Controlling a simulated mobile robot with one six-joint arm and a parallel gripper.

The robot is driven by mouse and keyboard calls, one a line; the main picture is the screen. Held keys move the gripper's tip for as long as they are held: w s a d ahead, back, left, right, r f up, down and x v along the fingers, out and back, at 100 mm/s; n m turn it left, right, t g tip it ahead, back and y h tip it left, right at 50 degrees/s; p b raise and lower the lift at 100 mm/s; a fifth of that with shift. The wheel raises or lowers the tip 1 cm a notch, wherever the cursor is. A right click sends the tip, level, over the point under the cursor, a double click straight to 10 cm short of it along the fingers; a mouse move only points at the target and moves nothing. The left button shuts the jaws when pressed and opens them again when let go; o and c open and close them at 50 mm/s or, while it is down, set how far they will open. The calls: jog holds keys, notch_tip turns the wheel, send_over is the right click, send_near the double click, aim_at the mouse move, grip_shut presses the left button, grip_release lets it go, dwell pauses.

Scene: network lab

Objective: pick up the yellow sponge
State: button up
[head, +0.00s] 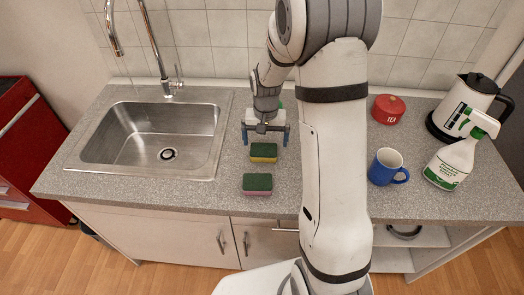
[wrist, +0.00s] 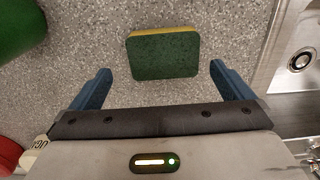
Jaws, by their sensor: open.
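The yellow sponge (head: 263,155) has a dark green top and a yellow side. It lies on the grey speckled counter, to the right of the sink in the head view. In the wrist view the sponge (wrist: 163,55) lies green side up, with a thin yellow edge along its top. My gripper (head: 265,133) is just behind the sponge in the head view, pointing down. In the wrist view its two blue fingers (wrist: 160,82) are apart, with nothing held between them. The sponge lies beyond the fingertips there, roughly centred between them.
A second sponge, pink with a green top (head: 257,184), lies nearer the counter's front edge. The sink (head: 90,150) with its tap is at the left. A red tea tin (head: 388,109), blue mug (head: 384,168), spray bottle (head: 452,160) and kettle (head: 466,106) stand at the right.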

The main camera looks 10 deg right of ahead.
aim_at(264, 149)
jog(key=shift+s+a+f+p, duration=0.1)
jog(key=shift+f+p, duration=0.1)
jog(key=shift+f, duration=0.55)
jog(key=shift+w+a+f+p, duration=0.1)
jog(key=shift+f+p, duration=0.15)
jog(key=shift+f, duration=0.55)
jog(key=shift+s+a+f+p, duration=0.1)
jog(key=shift+f+p, duration=0.1)
jog(key=shift+f, duration=0.55)
jog(key=shift+c, duration=0.3)
jog(key=c, duration=0.9)
